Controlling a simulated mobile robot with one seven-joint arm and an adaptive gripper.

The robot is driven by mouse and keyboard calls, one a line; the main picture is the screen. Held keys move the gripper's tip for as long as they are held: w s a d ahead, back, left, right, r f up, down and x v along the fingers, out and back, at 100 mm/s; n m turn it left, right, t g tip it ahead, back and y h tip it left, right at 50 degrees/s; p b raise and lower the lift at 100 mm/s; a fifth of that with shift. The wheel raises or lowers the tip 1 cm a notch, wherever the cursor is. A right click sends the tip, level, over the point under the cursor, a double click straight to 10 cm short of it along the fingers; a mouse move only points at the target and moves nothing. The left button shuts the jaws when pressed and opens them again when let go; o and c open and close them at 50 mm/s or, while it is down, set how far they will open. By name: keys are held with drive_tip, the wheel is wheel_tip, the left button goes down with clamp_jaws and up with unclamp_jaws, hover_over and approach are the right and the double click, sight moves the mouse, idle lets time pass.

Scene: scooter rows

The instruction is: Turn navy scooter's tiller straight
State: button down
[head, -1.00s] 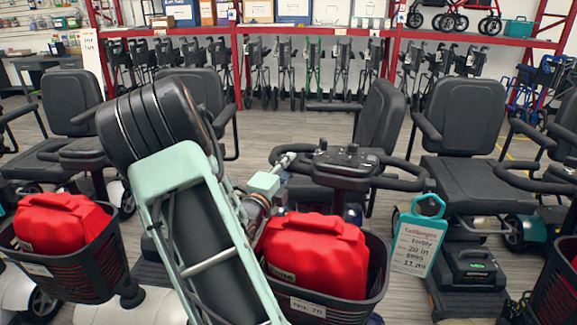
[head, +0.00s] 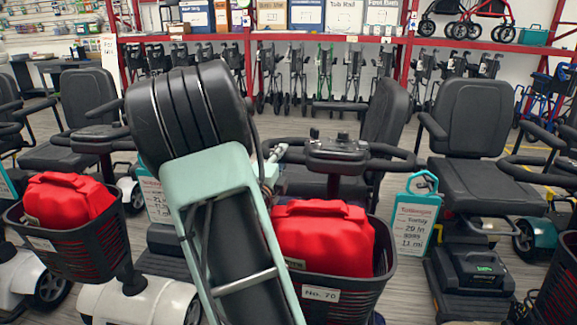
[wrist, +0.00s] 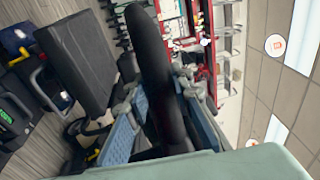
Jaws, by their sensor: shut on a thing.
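The middle scooter's tiller head (head: 337,150) has black loop handlebars and a front basket (head: 345,293) marked No. 70 with a red bag (head: 325,238) in it. I take it for the navy scooter; its body colour is mostly hidden behind the basket and my arm. My gripper (head: 268,170) is at the left end of the handlebar, mostly hidden behind my arm link. In the wrist view, my gripper (wrist: 160,98) has its blue-grey fingers on both sides of a black handlebar grip (wrist: 150,60), shut on it. The handlebar runs nearly level in the head view.
A scooter with a red bag in its basket (head: 75,245) stands to the left. A black-seated scooter (head: 480,150) stands to the right, with a teal price sign (head: 413,220) between. Folded walkers and red shelving (head: 450,44) line the back.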

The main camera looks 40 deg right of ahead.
drive_tip(key=shift+s+a+f+n+t+y+b, duration=0.2)
drive_tip(key=shift+a+n+t+y+b, duration=0.35)
drive_tip(key=shift+a+b, duration=0.2)
drive_tip(key=c, duration=1.7)
unclamp_jaws()
drive_tip(key=shift+r, duration=0.15)
drive_tip(key=v, duration=0.7)
drive_tip(key=shift+s+a, duration=0.2)
